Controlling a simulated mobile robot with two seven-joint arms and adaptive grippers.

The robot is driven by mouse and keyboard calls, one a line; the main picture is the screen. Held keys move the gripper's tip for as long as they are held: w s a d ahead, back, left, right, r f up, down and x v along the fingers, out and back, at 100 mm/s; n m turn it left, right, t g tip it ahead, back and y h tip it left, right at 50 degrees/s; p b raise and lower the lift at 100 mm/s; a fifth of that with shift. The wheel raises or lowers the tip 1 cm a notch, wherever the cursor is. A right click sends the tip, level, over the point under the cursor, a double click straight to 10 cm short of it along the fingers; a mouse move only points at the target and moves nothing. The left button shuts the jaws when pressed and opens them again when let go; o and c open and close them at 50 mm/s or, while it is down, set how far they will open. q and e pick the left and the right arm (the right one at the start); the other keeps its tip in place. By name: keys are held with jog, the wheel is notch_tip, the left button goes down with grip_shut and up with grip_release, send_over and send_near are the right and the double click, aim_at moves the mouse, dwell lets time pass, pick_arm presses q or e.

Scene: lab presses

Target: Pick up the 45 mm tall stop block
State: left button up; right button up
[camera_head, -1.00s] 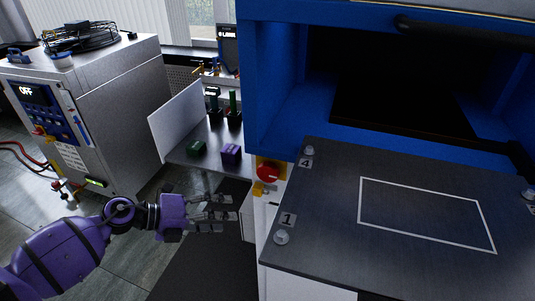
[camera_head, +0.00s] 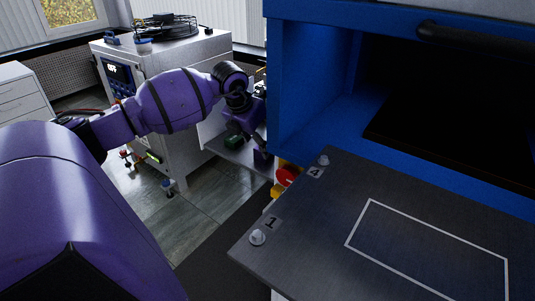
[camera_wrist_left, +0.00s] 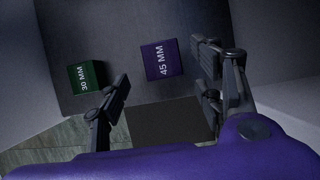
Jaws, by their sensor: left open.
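The purple 45 mm stop block (camera_wrist_left: 162,60) stands on a grey shelf in the left wrist view, its label facing me. In the head view the purple block (camera_head: 263,158) shows partly, just under my left gripper (camera_head: 258,130). In the wrist view my left gripper (camera_wrist_left: 160,82) is open, with its fingers apart to the left and right of the block. The block lies ahead of the gap, nearer the right fingers; I cannot tell whether they touch it. My right gripper is not in view.
A green 30 mm block (camera_wrist_left: 86,77) stands left of the purple one, close to the left finger; it also shows in the head view (camera_head: 233,141). The blue press (camera_head: 315,90) and its dark plate (camera_head: 330,225) stand to the right. A red knob (camera_head: 287,175) is near the shelf.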

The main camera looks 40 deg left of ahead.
aim_at(258, 157)
pick_arm(q)
jog(key=x, duration=0.4)
jog(key=shift+w+d+f, duration=0.15)
jog(key=shift+w, duration=0.4)
jog(key=shift+f, duration=0.25)
jog(key=shift+c, duration=0.5)
jog(key=c, duration=1.4)
